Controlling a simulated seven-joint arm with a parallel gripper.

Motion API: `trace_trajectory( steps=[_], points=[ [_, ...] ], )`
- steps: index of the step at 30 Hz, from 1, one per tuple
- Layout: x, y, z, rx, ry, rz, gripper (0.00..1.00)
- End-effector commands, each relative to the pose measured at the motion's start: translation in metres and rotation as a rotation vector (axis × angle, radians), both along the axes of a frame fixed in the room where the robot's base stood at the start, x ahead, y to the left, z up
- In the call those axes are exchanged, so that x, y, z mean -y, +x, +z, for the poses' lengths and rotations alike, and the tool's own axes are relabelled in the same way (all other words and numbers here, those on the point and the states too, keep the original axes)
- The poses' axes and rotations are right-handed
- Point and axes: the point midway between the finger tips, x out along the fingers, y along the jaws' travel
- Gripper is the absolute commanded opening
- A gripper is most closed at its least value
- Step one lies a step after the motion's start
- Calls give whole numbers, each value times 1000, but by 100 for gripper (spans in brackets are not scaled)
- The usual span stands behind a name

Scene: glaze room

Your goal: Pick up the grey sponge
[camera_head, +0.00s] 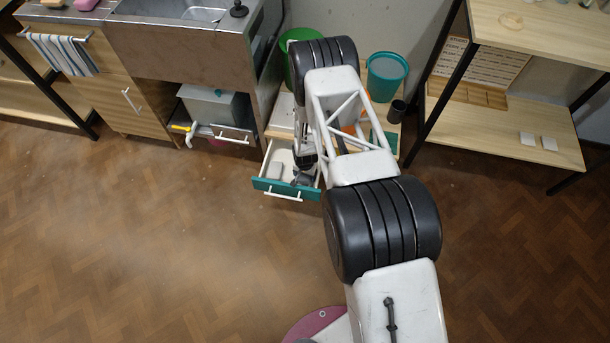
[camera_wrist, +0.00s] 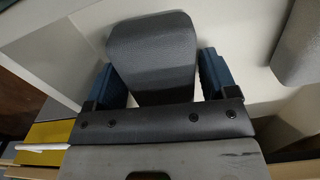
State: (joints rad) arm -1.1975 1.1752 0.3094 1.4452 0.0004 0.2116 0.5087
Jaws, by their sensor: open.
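In the wrist view a grey, finely textured block with rounded corners, seemingly the grey sponge (camera_wrist: 152,45), stands between the two blue fingers of my gripper (camera_wrist: 158,78). The fingers are apart, one on each side of it; whether they touch it I cannot tell. Its near end is hidden behind the gripper's body. In the head view my gripper (camera_head: 304,165) is down in an open white drawer with a teal front (camera_head: 272,188), and the block there is hard to make out.
A second grey block (camera_wrist: 299,45) lies to the right in the wrist view; it also shows in the drawer in the head view (camera_head: 275,171). The drawer walls are close around my gripper. A teal bucket (camera_head: 387,76) and a dark cup (camera_head: 397,111) stand right of my arm.

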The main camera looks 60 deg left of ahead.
Motion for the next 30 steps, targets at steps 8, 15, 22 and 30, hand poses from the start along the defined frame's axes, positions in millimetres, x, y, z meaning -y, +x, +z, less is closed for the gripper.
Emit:
trace_trajectory(
  steps=[8,15,22,30],
  points=[
    [0,0,0,0,0,0,56],
    [0,0,0,0,0,0,43],
    [0,0,2,0,0,0,43],
    [-1,0,18,0,1,0,43]
  ],
)
